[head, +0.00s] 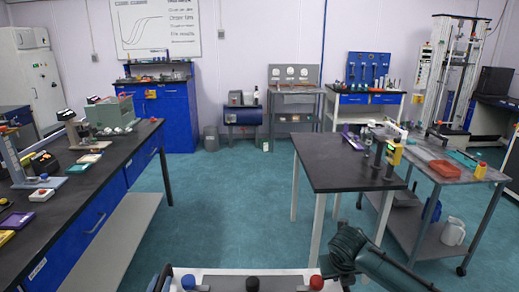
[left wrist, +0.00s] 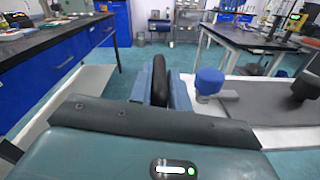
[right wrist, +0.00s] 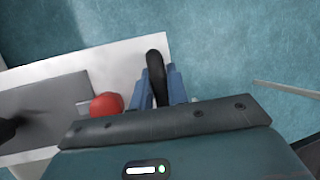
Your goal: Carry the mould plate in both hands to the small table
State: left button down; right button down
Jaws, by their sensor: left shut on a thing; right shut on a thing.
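The mould plate (head: 218,279) is pale, with a blue knob, a dark knob and a red knob on it. It is at the bottom of the head view, cut off by the frame. My left gripper (left wrist: 160,85) is shut on a black handle at the plate's left end, beside the blue knob. My right gripper (right wrist: 158,85) is shut on a black handle at the other end, beside the red knob. In the head view my right arm covers that end. A small black-topped table (head: 340,162) stands ahead and to the right, apart from the plate.
A long black-topped bench (head: 95,180) with blue drawers runs along the left. A grey trolley (head: 440,165) with a red tray stands right of the small table. Dark posts and a yellow device (head: 394,153) are at its right side. Teal floor (head: 225,195) is clear between.

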aim_at(325, 160)
jog(key=i+z, duration=0.1)
jog(key=i, duration=0.85)
jog(key=i+z, duration=0.15)
jog(key=i, duration=0.75)
jog(key=i+j+z, duration=0.1)
jog(key=i, duration=0.85)
jog(key=i+j+z, duration=0.1)
jog(key=i+z, duration=0.5)
jog(key=z, duration=0.15)
jog(key=i+j+z, duration=0.15)
jog(key=z, duration=0.15)
